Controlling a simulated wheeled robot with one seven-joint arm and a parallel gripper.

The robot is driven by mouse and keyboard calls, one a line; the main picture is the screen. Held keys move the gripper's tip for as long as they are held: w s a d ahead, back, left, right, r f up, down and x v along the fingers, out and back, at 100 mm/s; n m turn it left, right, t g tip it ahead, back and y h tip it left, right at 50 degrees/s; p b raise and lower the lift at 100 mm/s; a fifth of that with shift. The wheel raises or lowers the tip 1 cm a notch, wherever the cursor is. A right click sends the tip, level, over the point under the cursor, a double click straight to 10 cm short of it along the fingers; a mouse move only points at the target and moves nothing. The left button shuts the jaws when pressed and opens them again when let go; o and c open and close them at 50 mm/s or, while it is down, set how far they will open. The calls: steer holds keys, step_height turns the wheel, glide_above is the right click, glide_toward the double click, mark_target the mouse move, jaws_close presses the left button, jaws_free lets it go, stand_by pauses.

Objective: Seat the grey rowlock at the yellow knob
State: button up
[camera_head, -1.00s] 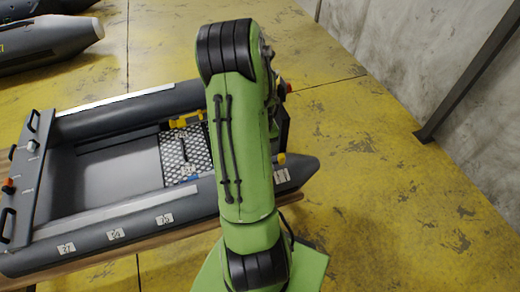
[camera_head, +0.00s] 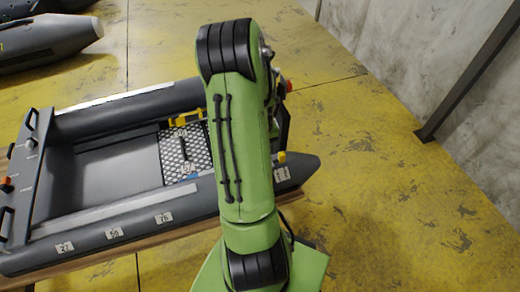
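The yellow knob (camera_head: 282,157) sits on the near tube of a grey inflatable boat (camera_head: 120,233), close to its pointed right end and just right of my green arm. I cannot make out the grey rowlock; my arm covers much of the boat's right part. Grey and dark pieces show past the right edge of my arm, above the yellow knob, and may belong to my wrist or gripper. The fingertips are hidden, so I cannot see whether the gripper is open or holds anything.
A red knob (camera_head: 289,86) shows right of my arm. An orange-red knob (camera_head: 6,184) and a white knob (camera_head: 31,143) are at the boat's left end. A yellow item (camera_head: 187,117) lies by the perforated panel (camera_head: 183,150). The floor at right is clear up to the wall.

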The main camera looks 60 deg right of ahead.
steer(key=shift+f+b, duration=1.25)
steer(key=shift+f, duration=0.2)
steer(key=o, duration=1.1)
step_height(320, 180, up, 16)
steer(key=p, duration=0.3)
steer(key=shift+p, duration=0.4)
